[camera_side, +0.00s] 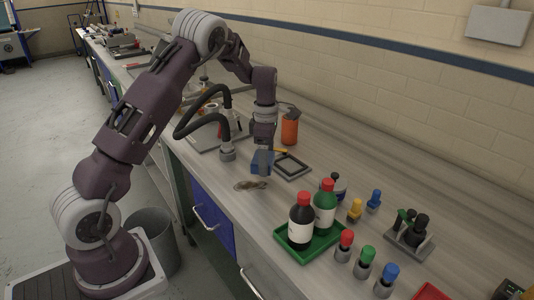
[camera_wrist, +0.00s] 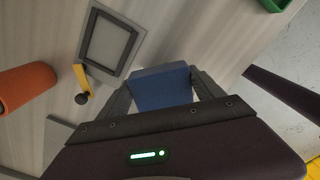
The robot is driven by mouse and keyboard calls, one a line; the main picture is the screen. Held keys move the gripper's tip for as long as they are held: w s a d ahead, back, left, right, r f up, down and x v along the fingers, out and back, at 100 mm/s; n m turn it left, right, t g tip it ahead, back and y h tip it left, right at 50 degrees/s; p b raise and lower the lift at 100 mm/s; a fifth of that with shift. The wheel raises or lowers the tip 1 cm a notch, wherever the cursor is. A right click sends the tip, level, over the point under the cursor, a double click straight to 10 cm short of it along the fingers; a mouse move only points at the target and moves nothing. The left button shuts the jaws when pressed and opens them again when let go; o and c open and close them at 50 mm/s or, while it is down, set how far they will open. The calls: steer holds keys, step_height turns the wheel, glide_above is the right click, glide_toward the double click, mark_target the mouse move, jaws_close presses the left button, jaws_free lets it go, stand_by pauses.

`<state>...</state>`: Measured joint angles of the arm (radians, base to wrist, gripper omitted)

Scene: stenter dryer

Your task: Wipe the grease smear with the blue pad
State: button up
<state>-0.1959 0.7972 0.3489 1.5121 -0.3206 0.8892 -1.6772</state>
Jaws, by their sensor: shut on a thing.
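The blue pad (camera_side: 262,162) is held in my gripper (camera_side: 264,152), low over the bench. In the wrist view the pad (camera_wrist: 162,88) sits between the two fingers of my gripper (camera_wrist: 165,95), which are shut on it. The grease smear (camera_side: 250,185) is a dark brownish patch on the bench, just in front of the pad in the side view and apart from it. I cannot see the smear in the wrist view. I cannot tell whether the pad's underside touches the bench.
A dark square frame (camera_side: 292,166) lies right of the pad, with an orange cylinder (camera_side: 289,131) behind. A green tray (camera_side: 311,247) with two bottles stands to the front right. A black hose with a grey base (camera_side: 227,154) stands close left. The bench around the smear is clear.

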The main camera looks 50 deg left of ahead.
mark_target(267, 181)
step_height(267, 181, down, 5)
steer(key=shift+f, duration=0.2)
steer(key=shift+s+r, duration=0.1)
steer(key=shift+s, duration=0.3)
steer(key=shift+c, duration=0.5)
steer(key=shift+s, duration=4.9)
steer(key=shift+w, duration=5.4)
steer(key=shift+s+r, duration=0.1)
steer(key=shift+r, duration=3.95)
